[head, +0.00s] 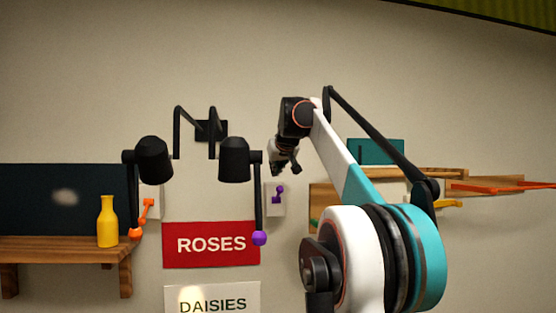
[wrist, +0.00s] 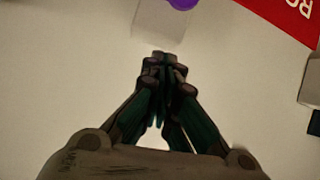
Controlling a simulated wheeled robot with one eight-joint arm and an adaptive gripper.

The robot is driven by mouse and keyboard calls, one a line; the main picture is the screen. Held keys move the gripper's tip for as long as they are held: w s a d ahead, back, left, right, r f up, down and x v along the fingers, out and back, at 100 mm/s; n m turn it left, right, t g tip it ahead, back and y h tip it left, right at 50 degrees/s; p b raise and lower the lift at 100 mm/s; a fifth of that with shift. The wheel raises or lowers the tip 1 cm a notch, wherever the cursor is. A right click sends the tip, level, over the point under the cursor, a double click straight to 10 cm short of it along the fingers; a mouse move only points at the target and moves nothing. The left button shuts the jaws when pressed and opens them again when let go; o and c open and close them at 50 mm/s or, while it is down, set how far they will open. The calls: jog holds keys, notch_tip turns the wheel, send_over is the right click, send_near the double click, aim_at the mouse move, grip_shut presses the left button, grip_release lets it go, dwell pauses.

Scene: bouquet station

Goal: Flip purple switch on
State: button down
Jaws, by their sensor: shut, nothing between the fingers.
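The purple switch (head: 279,192) sits on a pale wall plate (head: 275,209), right of the right-hand black lamp. Its lever appears tilted up. My gripper (head: 284,169) is just above and slightly right of the switch in the head view, pointing down. In the wrist view, my gripper (wrist: 164,62) is shut and empty. Its tips are just short of the pale plate (wrist: 158,22), and part of the purple switch (wrist: 183,3) shows at the top edge, mostly cut off. I cannot tell whether the fingers touch anything.
A purple ball (head: 259,238) hangs below the right-hand lamp (head: 233,160). An orange switch (head: 148,209) is further left, near the left-hand lamp (head: 153,160). A red ROSES sign (head: 210,229) is below. A yellow bottle (head: 107,224) stands on a wooden shelf (head: 60,247).

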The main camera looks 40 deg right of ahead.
aim_at(278, 194)
jog(key=shift+s+a+f, duration=0.3)
jog(key=shift+s+f, duration=0.55)
jog(key=shift+f, duration=0.05)
jog(key=shift+s+a+f, duration=0.1)
jog(key=shift+s+f, duration=0.05)
jog(key=shift+s, duration=0.05)
jog(key=shift+f, duration=0.4)
jog(key=shift+s, duration=0.2)
jog(key=shift+a, duration=0.1)
jog(key=shift+f, duration=0.1)
